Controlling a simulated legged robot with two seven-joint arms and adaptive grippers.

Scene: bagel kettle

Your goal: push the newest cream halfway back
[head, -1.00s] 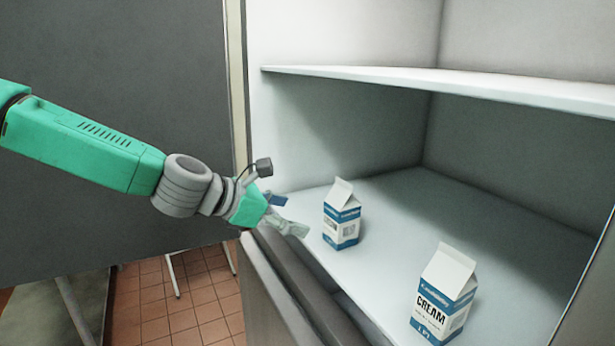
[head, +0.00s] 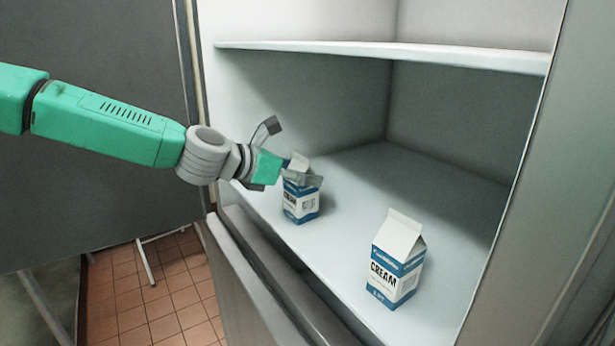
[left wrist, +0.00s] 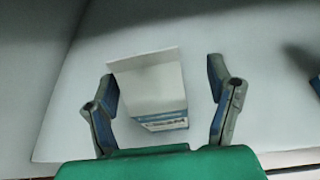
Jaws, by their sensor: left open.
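Two white and blue cream cartons stand upright on the lower shelf of a white cabinet. The left carton (head: 300,205) is at my left gripper, and the right carton (head: 397,262) stands apart, nearer the front right. My left gripper (head: 300,178) is open at the top of the left carton, whose upper part it partly hides. In the left wrist view the left carton (left wrist: 152,88) lies between the two spread fingers (left wrist: 164,100), with visible gaps on both sides. The right gripper is out of view.
An upper shelf (head: 400,55) spans the cabinet above the cartons. The lower shelf (head: 385,170) is clear behind them. The cabinet's left wall (head: 245,110) is close to my left gripper. A grey front edge (head: 265,285) runs below the shelf.

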